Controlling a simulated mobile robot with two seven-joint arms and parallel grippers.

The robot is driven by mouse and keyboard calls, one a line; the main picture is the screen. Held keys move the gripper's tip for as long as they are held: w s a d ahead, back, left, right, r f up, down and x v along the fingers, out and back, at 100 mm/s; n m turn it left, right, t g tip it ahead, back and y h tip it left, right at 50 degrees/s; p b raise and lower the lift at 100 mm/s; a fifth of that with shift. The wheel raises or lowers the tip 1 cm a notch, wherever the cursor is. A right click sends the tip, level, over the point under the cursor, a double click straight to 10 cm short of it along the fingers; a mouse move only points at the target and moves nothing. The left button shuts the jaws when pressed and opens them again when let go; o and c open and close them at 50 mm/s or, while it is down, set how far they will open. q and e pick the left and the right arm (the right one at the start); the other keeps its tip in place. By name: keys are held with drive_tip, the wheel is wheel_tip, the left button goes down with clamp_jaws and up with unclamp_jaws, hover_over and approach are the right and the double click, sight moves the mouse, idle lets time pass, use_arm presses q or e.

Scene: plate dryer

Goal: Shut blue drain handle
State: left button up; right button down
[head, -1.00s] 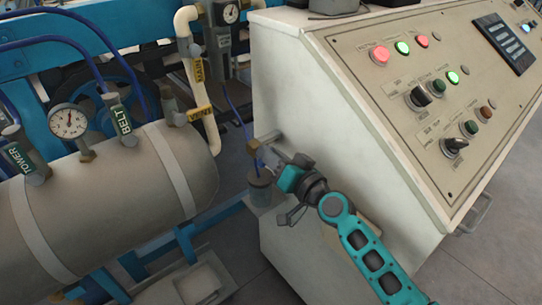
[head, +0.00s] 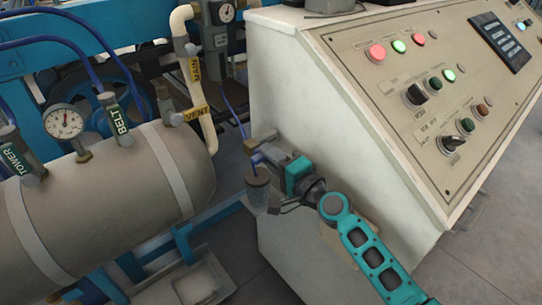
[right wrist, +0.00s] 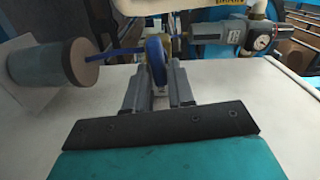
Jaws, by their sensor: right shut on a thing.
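The blue drain handle (right wrist: 157,62) stands on edge between the two grey fingers of my right gripper (right wrist: 160,82) in the right wrist view. The fingers are closed in on both sides of it. In the head view, my right gripper (head: 264,157) reaches to the drain fitting at the left side of the white control cabinet. Only a small blue part of the handle (head: 256,160) shows there, next to the fingers. My left gripper is in neither view.
A grey cylindrical bowl (head: 257,191) hangs just below the gripper, and shows at left in the wrist view (right wrist: 75,63). The white cabinet (head: 330,150) is close on the right. A grey tank (head: 90,195) with gauge and labelled valves lies left.

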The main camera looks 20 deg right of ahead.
drive_tip(key=shift+m, duration=0.6)
drive_tip(key=c, duration=1.1)
unclamp_jaws()
drive_tip(key=shift+s+f, duration=0.1)
drive_tip(key=shift+s, duration=0.05)
drive_tip(key=b+v, duration=0.2)
drive_tip(key=v, duration=1)
drive_tip(key=shift+s+d, duration=0.2)
drive_tip(key=shift+s, duration=0.1)
